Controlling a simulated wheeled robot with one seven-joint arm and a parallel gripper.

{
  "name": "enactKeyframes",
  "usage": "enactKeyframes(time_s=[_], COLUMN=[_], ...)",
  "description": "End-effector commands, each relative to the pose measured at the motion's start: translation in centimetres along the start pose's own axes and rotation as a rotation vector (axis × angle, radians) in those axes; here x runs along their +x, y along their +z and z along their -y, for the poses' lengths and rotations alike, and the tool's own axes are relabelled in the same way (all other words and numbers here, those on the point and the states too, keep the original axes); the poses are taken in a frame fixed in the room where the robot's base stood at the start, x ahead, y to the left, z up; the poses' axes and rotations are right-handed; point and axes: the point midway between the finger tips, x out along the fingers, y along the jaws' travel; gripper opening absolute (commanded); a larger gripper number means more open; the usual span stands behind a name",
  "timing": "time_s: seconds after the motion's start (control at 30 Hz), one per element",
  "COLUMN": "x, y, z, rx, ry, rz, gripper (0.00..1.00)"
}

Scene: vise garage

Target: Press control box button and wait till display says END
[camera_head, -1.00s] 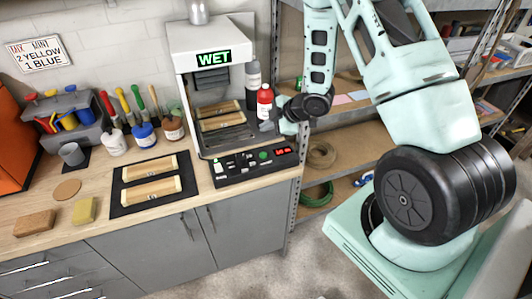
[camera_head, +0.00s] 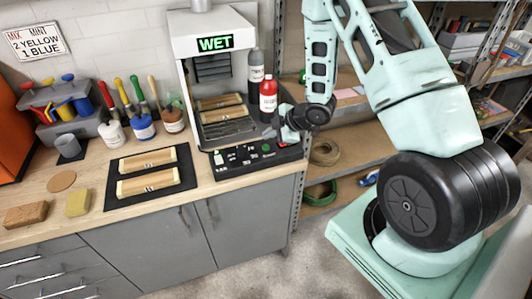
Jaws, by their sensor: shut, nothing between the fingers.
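The black control box (camera_head: 240,167) lies at the counter's front edge, below the drying cabinet (camera_head: 208,32). A green button (camera_head: 266,148) shows on its top; its red display is mostly hidden by my gripper. The green sign on the cabinet (camera_head: 214,44) reads WET. Two wooden pieces (camera_head: 222,109) are inside the open cabinet. My gripper (camera_head: 277,137) is shut and empty, right over the right part of the control box. I cannot tell whether it touches the box.
A red bottle (camera_head: 268,98) and a grey bottle (camera_head: 255,75) stand right beside the cabinet. A black mat (camera_head: 118,201) with two wooden pieces lies to the left. Glue jars with brushes (camera_head: 143,128) stand behind it. Open shelves (camera_head: 355,145) are to the right.

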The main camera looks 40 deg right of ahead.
Motion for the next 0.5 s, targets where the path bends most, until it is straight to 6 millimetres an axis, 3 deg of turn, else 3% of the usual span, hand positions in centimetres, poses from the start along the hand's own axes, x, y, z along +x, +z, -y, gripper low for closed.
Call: enactKeyframes(time_s=[0.13, 0.5], x=[1.2, 1.25], y=[0.88, 0.91], z=[0.86, 0.91], rx=[0.0, 0.0], ry=[0.0, 0.0], rz=[0.0, 0.0], gripper=[0.0, 0.0])
